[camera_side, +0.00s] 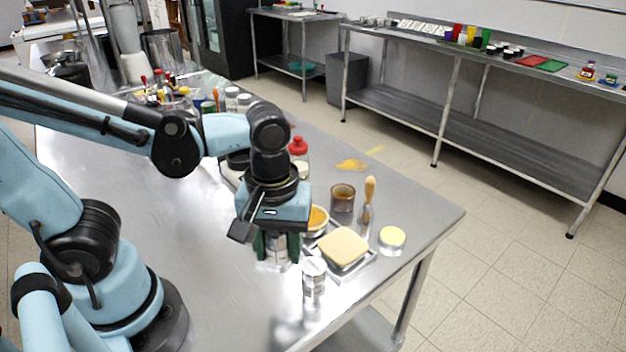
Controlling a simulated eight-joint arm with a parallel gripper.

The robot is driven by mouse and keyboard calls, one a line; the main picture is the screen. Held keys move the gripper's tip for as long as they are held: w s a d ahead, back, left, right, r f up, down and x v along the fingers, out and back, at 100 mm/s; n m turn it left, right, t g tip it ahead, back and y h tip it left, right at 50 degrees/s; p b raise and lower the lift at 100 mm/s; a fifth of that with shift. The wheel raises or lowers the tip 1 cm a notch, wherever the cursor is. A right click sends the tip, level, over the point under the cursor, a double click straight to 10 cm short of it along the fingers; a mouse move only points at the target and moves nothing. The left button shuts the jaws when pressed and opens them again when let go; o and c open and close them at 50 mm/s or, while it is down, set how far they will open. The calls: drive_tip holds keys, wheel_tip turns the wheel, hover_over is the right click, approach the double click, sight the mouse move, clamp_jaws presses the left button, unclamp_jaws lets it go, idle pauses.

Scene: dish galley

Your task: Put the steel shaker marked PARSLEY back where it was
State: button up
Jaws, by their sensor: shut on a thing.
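My gripper (277,247) points down over the near part of the steel table and is shut on a steel shaker (277,262). The dark green fingers cover much of its sides, and its marking cannot be read. I cannot tell whether its base touches the table. A second steel shaker (314,278) stands upright on the table, just right of and nearer than the held one. It has a pale label too small to read, so I cannot tell which shaker is marked PARSLEY.
Right of my gripper are a tray (366,268) with a yellow block, an orange-filled dish (317,217), a brown cup (342,199), a wooden-handled brush (369,192) and a yellow-topped round container (392,239). A red-capped bottle (298,147) stands behind. The table's front left is clear.

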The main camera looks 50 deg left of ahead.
drive_tip(key=w+a+f, duration=0.2)
drive_tip(key=a, duration=0.1)
drive_tip(key=w+a+f, duration=0.1)
drive_tip(key=w+a, duration=0.1)
drive_tip(key=shift+f, duration=2.35)
drive_tip(key=shift+f, duration=0.1)
drive_tip(key=o, duration=1.1)
drive_tip(key=a+r+m+t, duration=0.1)
drive_tip(key=r+m+t, duration=0.1)
drive_tip(key=r+m, duration=0.1)
drive_tip(key=w+a+r+m+t, duration=0.1)
drive_tip(key=r+m+t, duration=0.1)
drive_tip(key=r, duration=0.3)
drive_tip(key=w+a+r+m+t, duration=0.1)
drive_tip(key=r+m+t, duration=0.2)
drive_tip(key=r+m, duration=0.1)
drive_tip(key=shift+w+a+r, duration=0.2)
drive_tip(key=shift+r, duration=0.05)
